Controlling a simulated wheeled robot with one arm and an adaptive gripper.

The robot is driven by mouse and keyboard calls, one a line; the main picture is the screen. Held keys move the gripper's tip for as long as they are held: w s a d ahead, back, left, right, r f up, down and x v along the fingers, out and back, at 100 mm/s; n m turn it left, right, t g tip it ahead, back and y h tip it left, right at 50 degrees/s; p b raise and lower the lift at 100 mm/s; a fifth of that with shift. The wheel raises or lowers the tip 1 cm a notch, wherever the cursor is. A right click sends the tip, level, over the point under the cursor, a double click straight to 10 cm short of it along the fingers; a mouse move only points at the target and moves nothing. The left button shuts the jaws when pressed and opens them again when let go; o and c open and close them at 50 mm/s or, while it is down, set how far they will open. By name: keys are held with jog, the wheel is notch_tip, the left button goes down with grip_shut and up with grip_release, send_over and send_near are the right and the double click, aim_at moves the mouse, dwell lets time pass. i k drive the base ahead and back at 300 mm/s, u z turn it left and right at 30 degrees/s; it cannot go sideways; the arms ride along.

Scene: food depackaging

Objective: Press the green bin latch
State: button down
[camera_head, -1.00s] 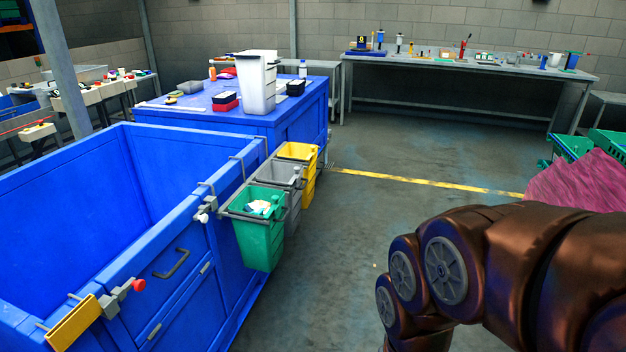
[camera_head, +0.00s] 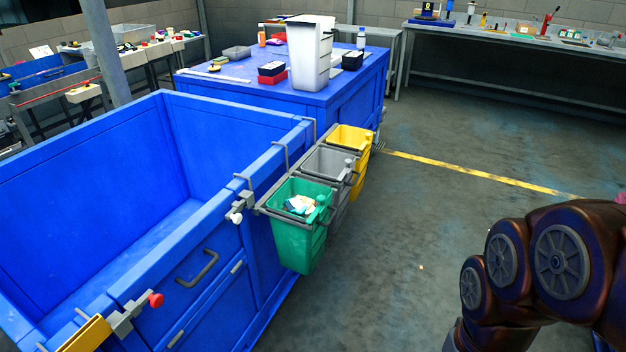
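The green bin (camera_head: 300,243) hangs in a dark frame on the right side of the large blue container, with pale crumpled items inside it. A light green knob-like part, possibly its latch (camera_head: 321,201), shows at its right rim. A white-knobbed grey clamp (camera_head: 238,210) sits on the blue container's rim to the left of the green bin. My bronze arm (camera_head: 545,262) shows at the lower right, well apart from the bin. My gripper is outside the picture.
A grey bin (camera_head: 329,165) and a yellow bin (camera_head: 352,139) hang behind the green one. The open blue container (camera_head: 95,140) fills the left. A red-knobbed clamp (camera_head: 138,310) is on its near rim. Bare floor (camera_head: 420,215) lies between the bins and my arm.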

aim_at(320, 209)
jog(key=u, duration=0.75)
jog(key=i, duration=0.85)
jog(key=u, duration=0.95)
